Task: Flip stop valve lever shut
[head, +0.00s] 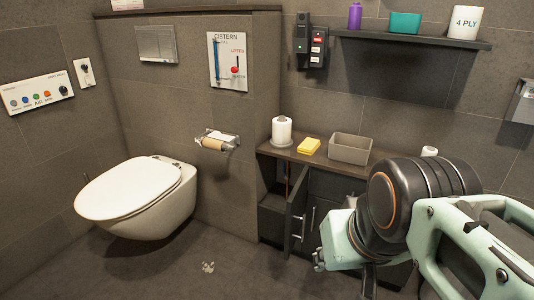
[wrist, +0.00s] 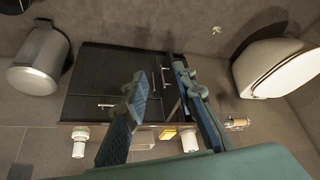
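No stop valve lever can be made out for certain. A white cistern panel (head: 228,62) on the wall carries a blue line and a small red part (head: 236,71), too small to tell if it is a lever. Under the counter a dark cabinet door (head: 297,207) stands ajar, with a thin orange-brown pipe-like strip beside it; the inside is mostly dark. My gripper (wrist: 158,75) is open and empty in the wrist view, its two fingers spread in front of the dark cabinet (wrist: 100,80). In the head view my arm hides the gripper's fingers.
The counter (head: 300,153) holds a paper roll (head: 281,130), yellow sponge (head: 309,146) and grey bin (head: 349,148). The toilet (head: 140,195) is at left. A metal bin (wrist: 40,60) stands beside the cabinet. The floor between toilet and cabinet holds a small crumpled scrap (head: 208,267).

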